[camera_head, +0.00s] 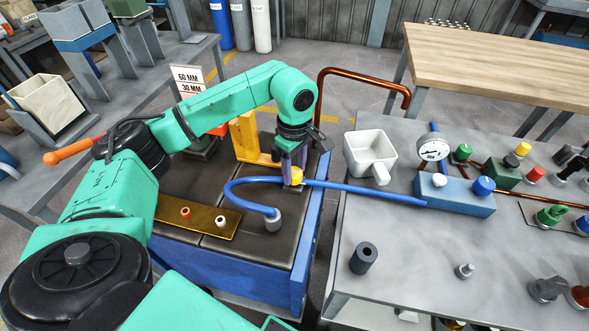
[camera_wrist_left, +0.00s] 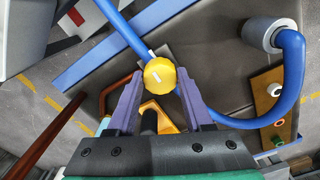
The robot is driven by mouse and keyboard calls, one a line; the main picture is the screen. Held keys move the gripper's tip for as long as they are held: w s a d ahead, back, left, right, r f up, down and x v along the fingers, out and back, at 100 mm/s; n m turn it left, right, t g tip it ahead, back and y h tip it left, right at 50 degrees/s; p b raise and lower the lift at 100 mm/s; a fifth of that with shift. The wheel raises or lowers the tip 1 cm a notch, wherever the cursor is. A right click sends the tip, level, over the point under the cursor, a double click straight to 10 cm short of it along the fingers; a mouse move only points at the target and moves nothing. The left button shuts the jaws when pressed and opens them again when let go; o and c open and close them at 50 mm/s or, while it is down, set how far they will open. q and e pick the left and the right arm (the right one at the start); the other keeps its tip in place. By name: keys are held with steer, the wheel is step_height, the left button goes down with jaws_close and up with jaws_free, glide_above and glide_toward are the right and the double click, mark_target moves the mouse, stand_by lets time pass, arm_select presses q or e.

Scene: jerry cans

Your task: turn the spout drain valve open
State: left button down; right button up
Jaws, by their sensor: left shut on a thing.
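A yellow round knob (camera_head: 296,174) sits on the blue hose (camera_head: 365,189), near the right edge of the dark-topped blue cart. In the left wrist view the yellow knob (camera_wrist_left: 160,75) has a short white mark on its face. My left gripper (camera_head: 291,166) reaches down onto it. Its purple fingers (camera_wrist_left: 159,88) stand on either side of the knob and are shut on it. The hose loops left to a grey fitting (camera_head: 273,221) on the cart and runs right to a blue block (camera_head: 460,197) on the grey table. My right gripper is not in view.
A white cup-like container (camera_head: 370,153) and a dark cylinder (camera_head: 364,257) stand on the grey table. A pressure gauge (camera_head: 433,149) stands by the blue block. A yellow bracket (camera_head: 248,138) and a copper pipe (camera_head: 362,72) rise behind the gripper. A brass plate (camera_head: 195,219) lies left of the hose.

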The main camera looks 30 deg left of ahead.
mark_target(295, 172)
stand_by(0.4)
arm_select(q)
steer(key=shift+c, duration=1.5)
jaws_free()
step_height(295, 172, up, 15)
steer(key=p, duration=0.1)
steer(key=shift+f, duration=0.15)
